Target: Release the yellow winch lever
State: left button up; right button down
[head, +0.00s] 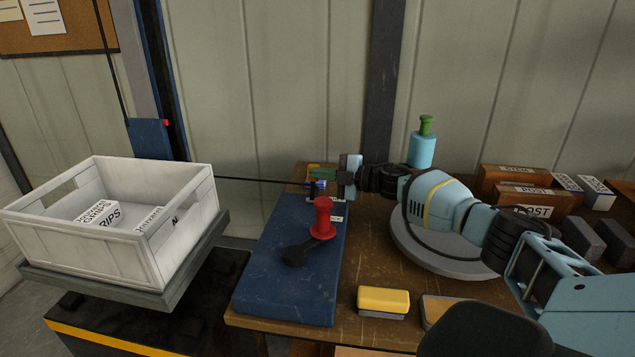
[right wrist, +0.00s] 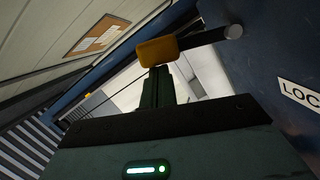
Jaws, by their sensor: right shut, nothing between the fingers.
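The yellow winch lever (right wrist: 158,51) shows in the right wrist view as a yellow block on a grey bar that runs up to the right. My right gripper (right wrist: 160,76) is shut and empty, with its fingertips right at the lower edge of the yellow block. I cannot tell whether they touch it. In the head view my right gripper (head: 322,184) is at the far end of the blue bench plate (head: 280,265). The lever is small and mostly hidden there. My left gripper is not in view.
A red-knobbed handle (head: 322,216) stands on the blue plate, just in front of my right gripper. A dark cable (head: 250,180) runs left from the gripper area. A white crate (head: 110,245) sits on a platform at left. A yellow block (head: 383,300) lies on the bench.

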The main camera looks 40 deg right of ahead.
jog(key=shift+w+d+m+g, duration=0.3)
jog(key=shift+w+d+m, duration=0.25)
jog(key=shift+m, duration=0.15)
jog(key=shift+w+d+f+m, duration=0.2)
jog(key=shift+d+m, duration=0.15)
jog(key=shift+m, duration=0.15)
jog(key=shift+w+d+f+b, duration=0.1)
jog(key=shift+w+d+b, duration=0.2)
jog(key=shift+d+b, duration=0.1)
